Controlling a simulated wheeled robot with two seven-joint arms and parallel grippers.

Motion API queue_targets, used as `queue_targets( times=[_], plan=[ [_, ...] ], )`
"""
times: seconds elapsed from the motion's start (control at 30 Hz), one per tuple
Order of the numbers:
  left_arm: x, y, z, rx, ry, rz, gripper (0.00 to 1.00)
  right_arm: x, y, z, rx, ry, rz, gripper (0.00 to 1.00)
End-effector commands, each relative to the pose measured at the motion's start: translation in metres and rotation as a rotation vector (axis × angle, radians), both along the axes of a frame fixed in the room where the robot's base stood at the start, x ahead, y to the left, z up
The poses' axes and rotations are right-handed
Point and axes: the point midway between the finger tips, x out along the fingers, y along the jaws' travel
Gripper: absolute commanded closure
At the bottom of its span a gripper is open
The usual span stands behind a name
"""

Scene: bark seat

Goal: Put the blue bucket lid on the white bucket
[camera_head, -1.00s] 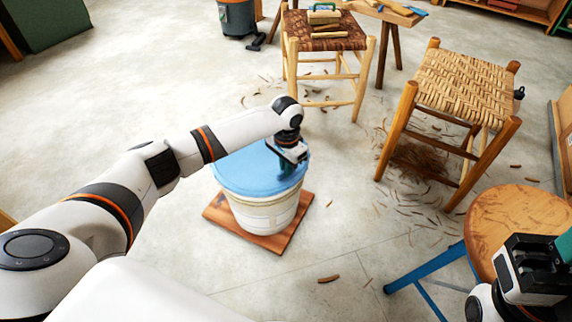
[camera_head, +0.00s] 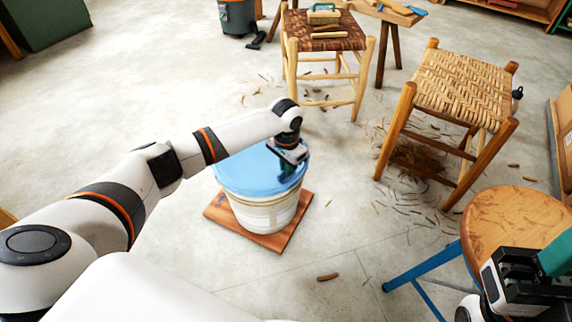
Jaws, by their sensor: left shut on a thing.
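The white bucket (camera_head: 264,214) stands upright on a brown wooden board (camera_head: 294,236) on the floor. The blue bucket lid (camera_head: 245,172) lies over the bucket's top and looks about level; I cannot tell whether it is pressed down all round. My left gripper (camera_head: 288,174) is at the lid's right side and shut on it, with its fingertips partly hidden. My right gripper (camera_head: 530,272) is at the lower right, over the round stool, with a green thing at its fingers; its jaws are not clear.
A round wooden stool (camera_head: 515,222) with blue legs stands at the right. Two woven-seat stools, one light (camera_head: 465,85) and one dark (camera_head: 325,32), stand behind. Bark strips (camera_head: 415,160) litter the floor. The floor left of the bucket is clear.

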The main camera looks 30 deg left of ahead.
Motion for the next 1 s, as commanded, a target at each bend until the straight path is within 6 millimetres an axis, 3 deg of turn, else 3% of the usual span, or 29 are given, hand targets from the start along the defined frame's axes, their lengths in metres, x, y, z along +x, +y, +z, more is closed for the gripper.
queue_targets(
  times=[1.0],
  plan=[
    [0.001,0.0,-0.01,0.0,-0.002,0.0,1.0,0.001,0.001,0.001,-0.007,-0.005,0.0,0.64]
  ],
)
